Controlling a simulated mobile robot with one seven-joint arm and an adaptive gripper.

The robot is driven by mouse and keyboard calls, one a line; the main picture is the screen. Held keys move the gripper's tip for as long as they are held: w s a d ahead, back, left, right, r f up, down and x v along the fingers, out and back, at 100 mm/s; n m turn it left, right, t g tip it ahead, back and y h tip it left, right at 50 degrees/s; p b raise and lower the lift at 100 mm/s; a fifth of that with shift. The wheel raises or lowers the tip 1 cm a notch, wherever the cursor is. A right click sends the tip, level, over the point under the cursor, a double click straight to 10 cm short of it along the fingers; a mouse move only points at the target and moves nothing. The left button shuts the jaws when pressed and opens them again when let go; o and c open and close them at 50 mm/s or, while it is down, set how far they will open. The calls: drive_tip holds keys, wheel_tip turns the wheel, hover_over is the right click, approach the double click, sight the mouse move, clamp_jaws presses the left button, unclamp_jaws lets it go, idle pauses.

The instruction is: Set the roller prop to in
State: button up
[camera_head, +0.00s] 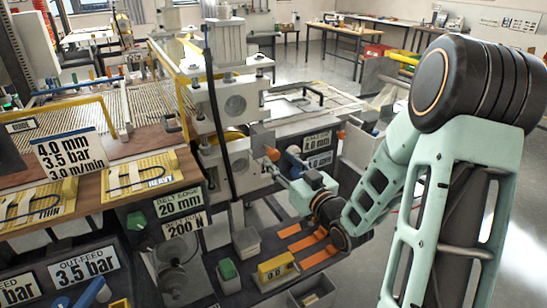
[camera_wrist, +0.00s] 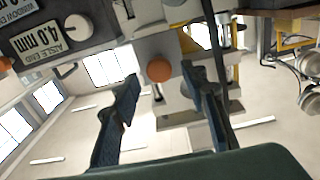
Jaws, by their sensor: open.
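An orange ball knob (camera_head: 272,154) sits at the press frame, just beyond my fingertips; it also shows in the wrist view (camera_wrist: 158,70). It looks like the handle of the roller prop, but no label on it can be read. My gripper (camera_head: 284,163) is open with blue fingers. In the wrist view, my gripper (camera_wrist: 160,77) has one finger on each side of the knob, with a visible gap on both sides. I cannot tell how deep the knob is between the fingers. The shaft behind the knob is hidden.
A second orange knob (camera_head: 341,134) is near the grey box with the "4.0 mm" labels (camera_head: 317,158). A yellow "0.0" block (camera_head: 276,268) and orange strips (camera_head: 315,255) lie on the bench below.

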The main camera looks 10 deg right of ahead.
sight(276, 156)
drive_tip(key=shift+x, duration=2.2)
clamp_jaws()
